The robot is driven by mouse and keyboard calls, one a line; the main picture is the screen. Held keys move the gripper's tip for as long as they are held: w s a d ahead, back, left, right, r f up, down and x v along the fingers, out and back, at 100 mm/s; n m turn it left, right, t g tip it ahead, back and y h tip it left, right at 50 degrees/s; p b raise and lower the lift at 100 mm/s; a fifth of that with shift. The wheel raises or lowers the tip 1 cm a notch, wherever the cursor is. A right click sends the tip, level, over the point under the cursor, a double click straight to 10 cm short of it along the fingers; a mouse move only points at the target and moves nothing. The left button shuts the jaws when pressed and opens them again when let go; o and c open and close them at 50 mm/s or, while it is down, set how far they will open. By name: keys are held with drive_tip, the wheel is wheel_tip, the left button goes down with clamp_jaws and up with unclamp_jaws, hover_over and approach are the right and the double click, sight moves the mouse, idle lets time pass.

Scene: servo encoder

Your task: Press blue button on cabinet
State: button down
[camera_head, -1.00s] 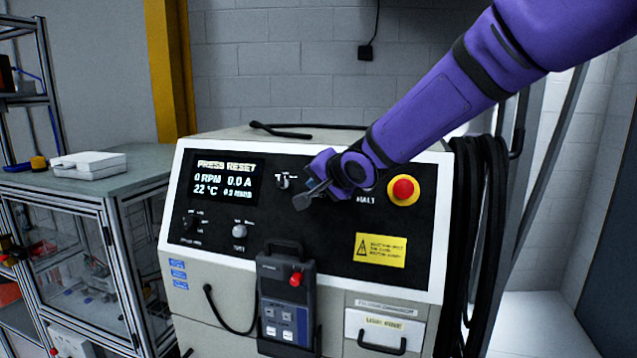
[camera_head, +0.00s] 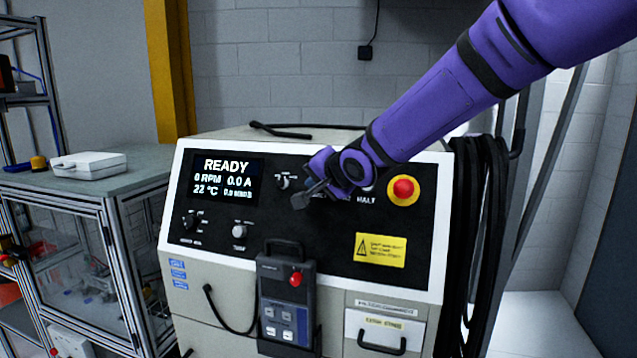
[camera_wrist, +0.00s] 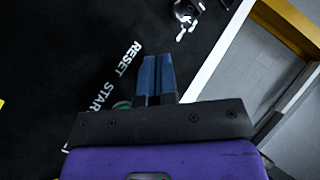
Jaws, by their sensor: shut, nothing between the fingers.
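My gripper (camera_head: 300,201) is shut and empty, with its tips close to the black front panel (camera_head: 300,228) of the cabinet. In the wrist view its two bluish fingers (camera_wrist: 157,78) lie side by side beside the white RESET label (camera_wrist: 130,57). No blue button can be made out clearly; the fingers cover the spot beside that label. I cannot tell whether the tips touch the panel. Part of a green button (camera_wrist: 122,105) shows beside the START label (camera_wrist: 97,98). The cabinet display (camera_head: 226,180) reads READY.
A red emergency button on a yellow base (camera_head: 403,189) sits right of my gripper. Knobs (camera_head: 240,231) are to the left. A handheld pendant (camera_head: 286,305) hangs below. Black cables (camera_head: 480,230) hang at the cabinet's right side.

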drive_tip(key=shift+s+a+r, duration=0.3)
drive_tip(key=shift+s+r, duration=0.1)
drive_tip(key=shift+s, duration=0.45)
drive_tip(key=shift+s+a+r, duration=0.35)
drive_tip(key=shift+s+r, duration=0.1)
drive_tip(key=shift+s, duration=0.4)
drive_tip(key=shift+s+a+r, duration=0.3)
drive_tip(key=shift+s+r, duration=0.1)
drive_tip(key=shift+s, duration=0.45)
